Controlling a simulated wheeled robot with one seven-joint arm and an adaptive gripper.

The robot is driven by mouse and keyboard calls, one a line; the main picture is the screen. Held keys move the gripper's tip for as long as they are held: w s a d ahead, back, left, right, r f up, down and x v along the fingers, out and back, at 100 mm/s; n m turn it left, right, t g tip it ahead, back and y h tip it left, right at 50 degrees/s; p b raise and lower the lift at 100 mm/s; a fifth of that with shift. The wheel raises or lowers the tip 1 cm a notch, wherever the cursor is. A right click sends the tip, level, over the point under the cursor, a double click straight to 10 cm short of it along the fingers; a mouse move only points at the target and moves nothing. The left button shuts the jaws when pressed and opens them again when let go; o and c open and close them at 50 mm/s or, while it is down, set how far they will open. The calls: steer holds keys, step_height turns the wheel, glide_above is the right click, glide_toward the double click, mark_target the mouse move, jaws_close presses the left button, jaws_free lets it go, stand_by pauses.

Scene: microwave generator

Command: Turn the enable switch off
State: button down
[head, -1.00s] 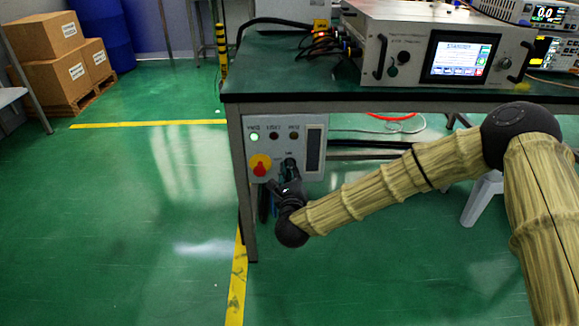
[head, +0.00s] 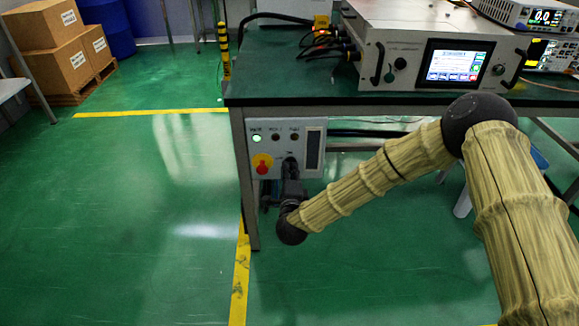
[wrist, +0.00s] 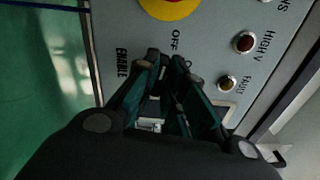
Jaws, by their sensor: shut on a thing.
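The control panel (head: 275,151) hangs under the front left corner of the bench. My gripper (head: 290,166) reaches up to its lower middle. In the wrist view, the fingers of my gripper (wrist: 171,62) are closed together at the panel face, between the ENABLE label (wrist: 121,62) and the FAULT lamp. They are shut on the enable switch, which they hide, so I cannot tell which way it points. The OFF label (wrist: 175,41) reads just beyond the fingertips.
A red and yellow emergency stop button (head: 262,165) sits close left of my gripper. The bench top (head: 290,98) overhangs the panel and carries the generator (head: 405,55).

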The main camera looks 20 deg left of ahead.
steer(key=shift+n+p, duration=0.5)
steer(key=shift+n, duration=0.5)
steer(key=shift+f, duration=0.1)
steer(key=c, duration=1.5)
jaws_free()
steer(key=shift+s, duration=0.1)
steer(key=v, duration=1.1)
steer(key=shift+s+d, duration=0.15)
steer(key=shift+s, duration=0.25)
